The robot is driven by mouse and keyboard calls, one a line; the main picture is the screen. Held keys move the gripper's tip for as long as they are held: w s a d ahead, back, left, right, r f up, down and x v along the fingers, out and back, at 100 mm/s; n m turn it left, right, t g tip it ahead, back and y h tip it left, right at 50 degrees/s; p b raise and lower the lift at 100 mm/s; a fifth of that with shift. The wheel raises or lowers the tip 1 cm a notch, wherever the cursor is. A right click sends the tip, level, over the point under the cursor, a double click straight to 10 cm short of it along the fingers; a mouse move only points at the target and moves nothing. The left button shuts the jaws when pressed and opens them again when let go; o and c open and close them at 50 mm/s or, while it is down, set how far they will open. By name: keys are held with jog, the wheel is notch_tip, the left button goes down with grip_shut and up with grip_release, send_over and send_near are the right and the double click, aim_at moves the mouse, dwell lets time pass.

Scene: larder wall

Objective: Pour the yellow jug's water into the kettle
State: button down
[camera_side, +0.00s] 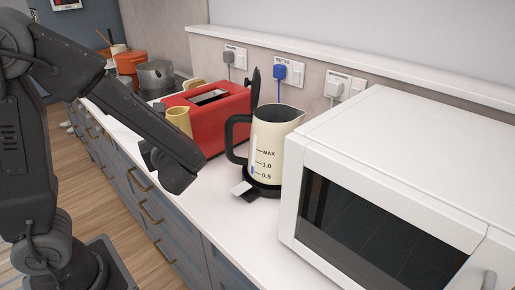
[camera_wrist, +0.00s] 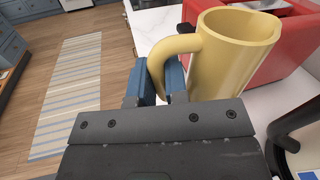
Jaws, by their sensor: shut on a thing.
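The yellow jug (camera_side: 178,118) shows beside the red toaster in the side view, its lower part hidden by my arm. In the wrist view the jug (camera_wrist: 236,55) looks upright; its water cannot be seen. My gripper (camera_wrist: 158,80) is shut on the jug's handle, a blue-grey finger on each side. In the side view my gripper (camera_side: 152,152) is mostly behind my wrist. The cream kettle (camera_side: 276,142) stands upright right of the jug, its black lid raised. Its gauge shows blue low down, near 0.5. Part of the kettle shows in the wrist view (camera_wrist: 306,158).
The red toaster (camera_side: 214,118) stands close behind the jug. A white microwave (camera_side: 400,165) stands close right of the kettle. Pots (camera_side: 155,76) are farther back. Counter (camera_side: 215,205) in front is clear.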

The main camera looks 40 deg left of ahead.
notch_tip(320, 180, up, 17)
jog(key=w+a+m+t+h, duration=0.2)
jog(key=w+m+t+h, duration=0.7)
jog(key=w, duration=0.9)
jog(key=f+t, duration=0.1)
jog(key=f, duration=0.1)
jog(key=w+f+t, duration=0.1)
jog(key=f, duration=0.2)
jog(key=shift+w, duration=0.15)
jog(key=shift+y, duration=0.3)
